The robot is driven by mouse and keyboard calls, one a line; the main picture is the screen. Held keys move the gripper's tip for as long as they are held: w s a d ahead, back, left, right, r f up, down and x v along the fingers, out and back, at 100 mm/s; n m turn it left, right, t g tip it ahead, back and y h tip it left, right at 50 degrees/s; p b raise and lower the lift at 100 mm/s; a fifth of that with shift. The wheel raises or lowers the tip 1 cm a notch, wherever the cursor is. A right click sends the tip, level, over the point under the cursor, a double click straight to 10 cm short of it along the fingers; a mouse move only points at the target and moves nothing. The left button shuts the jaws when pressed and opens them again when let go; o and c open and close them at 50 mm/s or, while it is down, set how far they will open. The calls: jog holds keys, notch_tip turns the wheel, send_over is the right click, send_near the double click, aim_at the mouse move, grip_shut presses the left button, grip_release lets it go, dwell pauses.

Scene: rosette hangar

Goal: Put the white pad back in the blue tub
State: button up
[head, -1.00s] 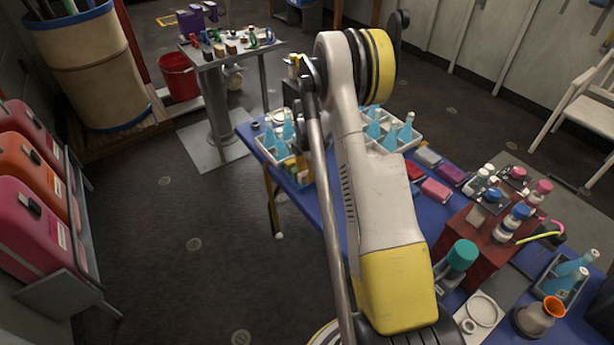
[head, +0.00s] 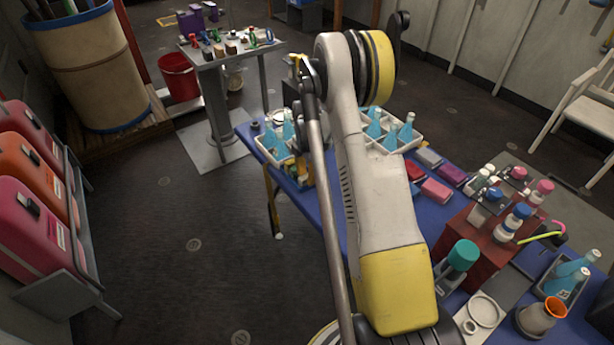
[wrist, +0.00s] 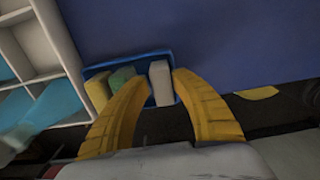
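The blue tub (wrist: 96,72) is in the wrist view, beside a white divided crate. A yellow pad (wrist: 98,90), a green pad (wrist: 122,79) and the white pad (wrist: 160,82) stand in it in a row, the white one at the right. My gripper (wrist: 160,76) has its two yellow fingers on either side of the white pad, with narrow gaps showing between the pad and the fingertips. The fingers look open. In the head view my arm hides most of the gripper and the tub.
The blue table (head: 325,215) holds two white crates of blue bottles, the left crate (head: 262,150) near the tub. A red block (head: 465,240) with several bottles stands at the right. Bare table shows beside the tub in the wrist view.

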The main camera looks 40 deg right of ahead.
aim_at(307, 175)
jog(key=s+a+r+m+t+p, duration=0.1)
jog(key=a+r+m+p, duration=0.15)
jog(key=r, duration=0.85)
jog(key=a+r+m+p, duration=0.1)
jog(key=a+r, duration=0.3)
jog(key=r, duration=0.6)
jog(key=s+a+r+m+t, duration=0.2)
jog(key=s+a+r+m, duration=0.3)
jog(key=a+r, duration=0.4)
jog(key=s+a+r+m+t, duration=0.3)
jog(key=s+a+m, duration=0.6)
jog(key=s+a, duration=0.3)
jog(key=s+t, duration=0.1)
jog(key=s, duration=0.2)
jog(key=shift+s+a, duration=0.15)
jog(key=shift+s, duration=0.1)
